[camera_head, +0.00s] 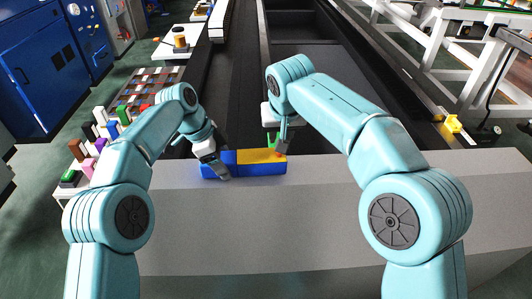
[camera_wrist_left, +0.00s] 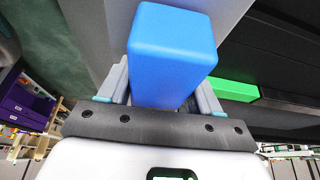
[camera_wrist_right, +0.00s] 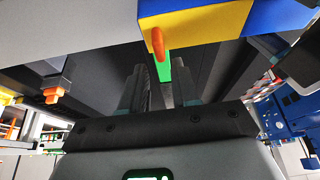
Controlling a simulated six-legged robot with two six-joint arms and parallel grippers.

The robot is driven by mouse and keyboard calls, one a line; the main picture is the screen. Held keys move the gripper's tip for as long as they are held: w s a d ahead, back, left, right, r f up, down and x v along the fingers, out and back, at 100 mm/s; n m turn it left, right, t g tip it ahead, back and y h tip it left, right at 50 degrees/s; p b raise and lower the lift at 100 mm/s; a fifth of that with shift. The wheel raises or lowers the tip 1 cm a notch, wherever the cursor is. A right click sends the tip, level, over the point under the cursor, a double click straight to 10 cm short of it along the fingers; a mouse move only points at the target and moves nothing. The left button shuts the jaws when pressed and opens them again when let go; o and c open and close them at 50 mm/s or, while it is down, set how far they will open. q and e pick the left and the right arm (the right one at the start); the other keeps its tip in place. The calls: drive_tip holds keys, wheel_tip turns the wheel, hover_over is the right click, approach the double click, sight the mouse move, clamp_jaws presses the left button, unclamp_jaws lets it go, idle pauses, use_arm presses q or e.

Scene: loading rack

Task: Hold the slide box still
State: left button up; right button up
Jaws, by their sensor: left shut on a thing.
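The slide box (camera_head: 225,171) lies on the grey ledge, blue at its left part and along the front, yellow on top at the right. My left gripper (camera_head: 216,163) is shut on its blue left end, which shows between the fingers in the left wrist view (camera_wrist_left: 172,50). In the right wrist view the yellow part (camera_wrist_right: 196,22) carries an orange knob (camera_wrist_right: 158,43). My right gripper (camera_wrist_right: 160,88) is open and empty, just short of the knob, with the knob over the gap between its fingers. In the head view its fingertips are partly hidden.
A green piece (camera_wrist_left: 233,90) is beside the box; it also shows beyond the right fingers (camera_wrist_right: 164,68). The grey ledge (camera_head: 250,225) is otherwise clear. A dark conveyor bed (camera_head: 305,45) runs away behind it. Small coloured blocks (camera_head: 97,132) stand at the left.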

idle(0.3)
use_arm(q)
drive_tip(key=o, duration=1.3)
drive_tip(key=v, duration=0.2)
drive_tip(key=a+v, duration=0.1)
drive_tip(key=v, duration=0.2)
drive_tip(key=shift+a+r, duration=0.1)
drive_tip(key=a, duration=1.1)
drive_tip(key=shift+s, duration=0.2)
drive_tip(key=shift+s+d, duration=0.1)
drive_tip(key=shift+s, duration=0.05)
